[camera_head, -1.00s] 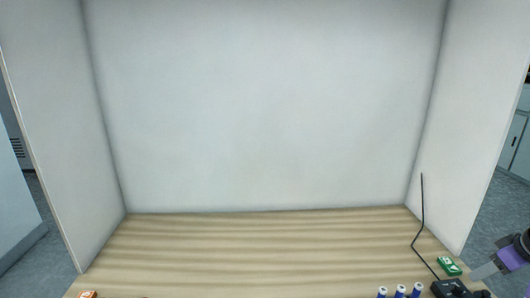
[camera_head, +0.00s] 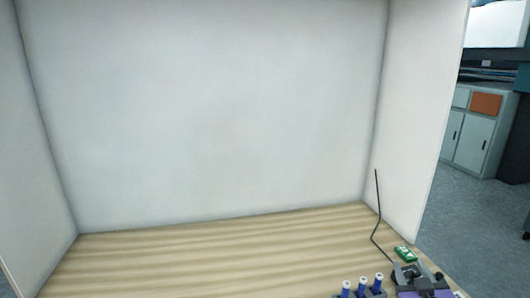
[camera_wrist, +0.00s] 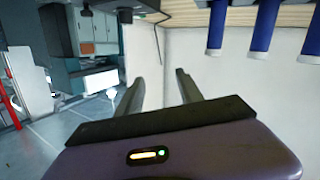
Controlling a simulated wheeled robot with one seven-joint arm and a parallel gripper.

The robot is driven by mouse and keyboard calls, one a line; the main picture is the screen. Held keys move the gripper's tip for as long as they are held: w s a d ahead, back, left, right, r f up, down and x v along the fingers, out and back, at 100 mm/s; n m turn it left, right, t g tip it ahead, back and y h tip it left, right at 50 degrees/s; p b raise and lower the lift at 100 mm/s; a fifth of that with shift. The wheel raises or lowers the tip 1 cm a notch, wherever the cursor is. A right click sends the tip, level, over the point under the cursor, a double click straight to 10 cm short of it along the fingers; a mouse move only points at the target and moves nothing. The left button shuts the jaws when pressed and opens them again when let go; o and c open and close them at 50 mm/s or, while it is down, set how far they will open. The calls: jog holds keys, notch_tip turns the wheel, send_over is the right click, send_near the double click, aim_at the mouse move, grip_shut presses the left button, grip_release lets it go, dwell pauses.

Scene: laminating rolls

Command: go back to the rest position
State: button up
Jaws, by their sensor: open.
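My gripper (camera_wrist: 159,78) is open and empty in the wrist view, its two grey fingers apart with nothing between them. In the head view its purple and grey parts show at the bottom right edge, partly cut off, by the dark device. Several blue rolls with white ends (camera_head: 363,287) stand upright to the left of it in the head view. In the wrist view, which looks upside down, blue rolls (camera_wrist: 264,28) hang in from the top right, apart from the fingers.
A dark device with a thin black cable (camera_head: 377,215) sits at the table's right. A green and white box (camera_head: 405,253) lies behind it. White panels (camera_head: 210,110) enclose the wooden table (camera_head: 200,265) at back and sides. The table's middle is clear. Cabinets (camera_head: 474,140) stand beyond, right.

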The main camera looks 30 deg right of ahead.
jog(key=s+a+n+t+y, duration=0.1)
jog(key=s+a+t+y, duration=0.1)
jog(key=s+a, duration=0.5)
jog(key=s+a+n+t+y+b, duration=0.1)
jog(key=s+a+y, duration=0.15)
jog(key=a, duration=0.95)
jog(key=s+a+n+t+y, duration=0.1)
jog(key=s+a+t, duration=0.1)
jog(key=s+a, duration=0.5)
jog(key=s+a+f+n+g+y, duration=0.2)
jog(key=s+a+y, duration=0.3)
jog(key=s+a, duration=0.6)
jog(key=shift+f+g+b, duration=0.35)
jog(key=shift+g+b, duration=0.05)
